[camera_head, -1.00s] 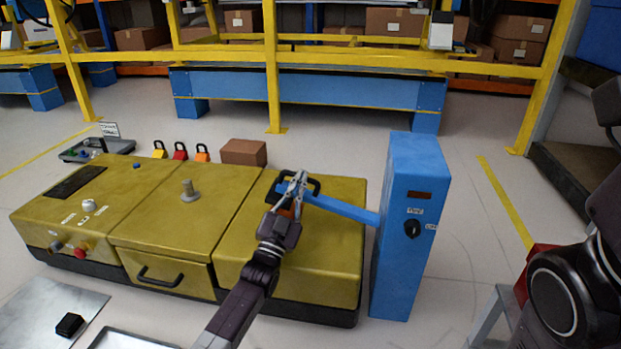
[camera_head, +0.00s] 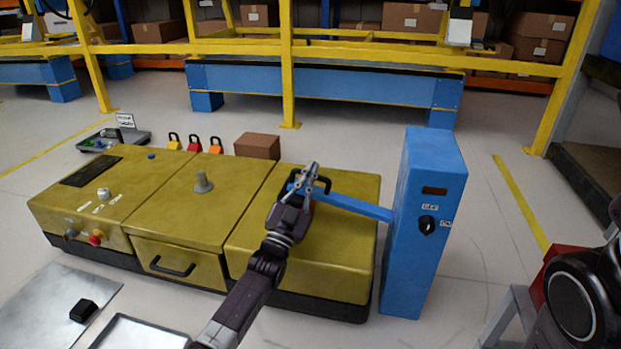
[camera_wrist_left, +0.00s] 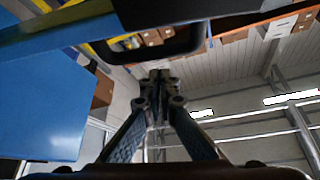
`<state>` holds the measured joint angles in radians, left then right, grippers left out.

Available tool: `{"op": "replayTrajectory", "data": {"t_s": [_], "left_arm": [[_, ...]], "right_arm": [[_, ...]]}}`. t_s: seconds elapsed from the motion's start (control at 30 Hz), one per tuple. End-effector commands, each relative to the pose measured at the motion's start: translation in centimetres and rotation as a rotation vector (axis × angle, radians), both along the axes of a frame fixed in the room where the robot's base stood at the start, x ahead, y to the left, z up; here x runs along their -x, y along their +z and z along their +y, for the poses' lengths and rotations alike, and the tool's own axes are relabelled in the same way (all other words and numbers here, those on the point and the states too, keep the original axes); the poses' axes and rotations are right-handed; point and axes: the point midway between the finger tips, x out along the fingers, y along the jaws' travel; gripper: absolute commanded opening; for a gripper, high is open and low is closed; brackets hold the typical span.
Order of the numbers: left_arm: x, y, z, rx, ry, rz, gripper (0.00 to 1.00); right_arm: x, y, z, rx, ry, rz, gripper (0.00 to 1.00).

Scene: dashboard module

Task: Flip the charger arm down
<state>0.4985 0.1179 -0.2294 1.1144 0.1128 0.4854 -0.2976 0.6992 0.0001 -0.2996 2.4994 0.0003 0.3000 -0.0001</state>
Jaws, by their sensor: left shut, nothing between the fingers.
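The charger is a blue upright box (camera_head: 427,230) to the right of the yellow module. Its blue charger arm (camera_head: 350,206) reaches left from the box over the module's right section, sloping slightly up toward its free end. My left gripper (camera_head: 307,172) is at that free end, beside a black handle (camera_head: 322,183). In the left wrist view the fingers (camera_wrist_left: 158,85) are together and empty, just below the black handle (camera_wrist_left: 155,45) and the blue arm (camera_wrist_left: 60,35). I cannot tell whether they touch it. My right gripper is not in view.
The yellow module (camera_head: 150,205) has a drawer handle, knobs and a grey peg on top. Several padlocks (camera_head: 195,145) and a brown box (camera_head: 257,146) stand behind it. A metal tray (camera_head: 135,335) lies in front. A red box (camera_head: 555,270) is at the right.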

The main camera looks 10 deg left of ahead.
Motion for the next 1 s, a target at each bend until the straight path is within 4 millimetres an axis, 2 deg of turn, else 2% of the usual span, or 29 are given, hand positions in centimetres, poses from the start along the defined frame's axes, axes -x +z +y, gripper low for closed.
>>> {"op": "replayTrajectory", "data": {"t_s": [0.2,0.4,0.57,0.87,0.97,1.0], "left_arm": [[0.1,4.6,0.0,-0.001,0.000,-0.005,0.00],[0.0,7.4,0.0,0.001,0.000,-0.003,0.00],[0.0,8.1,0.0,0.000,0.000,-0.001,0.00],[0.1,8.2,0.0,0.001,-0.001,-0.001,0.00],[1.0,9.1,-0.5,0.008,-0.013,-0.018,0.00],[1.9,9.9,-0.9,0.015,-0.025,-0.034,0.00]], "right_arm": [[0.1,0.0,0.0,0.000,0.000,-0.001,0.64],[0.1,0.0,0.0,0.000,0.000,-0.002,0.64],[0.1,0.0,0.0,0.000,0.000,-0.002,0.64],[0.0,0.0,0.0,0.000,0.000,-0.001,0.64],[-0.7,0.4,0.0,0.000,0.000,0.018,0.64],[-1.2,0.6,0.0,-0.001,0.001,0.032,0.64]]}}
